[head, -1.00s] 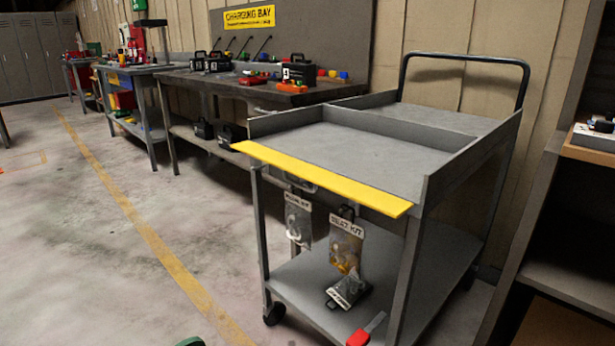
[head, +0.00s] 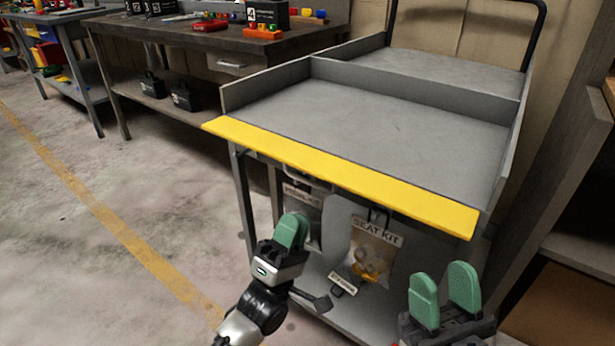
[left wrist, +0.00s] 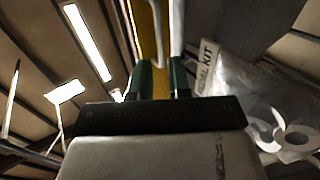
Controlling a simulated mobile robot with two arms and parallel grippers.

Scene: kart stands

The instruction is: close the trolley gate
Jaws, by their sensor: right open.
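The grey trolley (head: 400,115) stands in front of me in the head view. Its yellow gate (head: 340,178) is a long flap on the near edge of the top tray, folded outward, so the tray's near side is open. My left gripper (head: 293,231) points up, below the gate and apart from it. In the left wrist view its two fingers (left wrist: 160,80) show a gap with nothing held; the gate's yellow underside (left wrist: 150,30) shows beyond them. My right gripper (head: 444,292) is open and empty, low in front of the trolley, below the gate's right end.
A seat kit bag (head: 372,252) and another bag hang under the gate, close to my left gripper. The trolley tray is empty. A workbench (head: 180,45) stands behind left, a shelf unit (head: 580,215) close on the right. The floor at left is clear.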

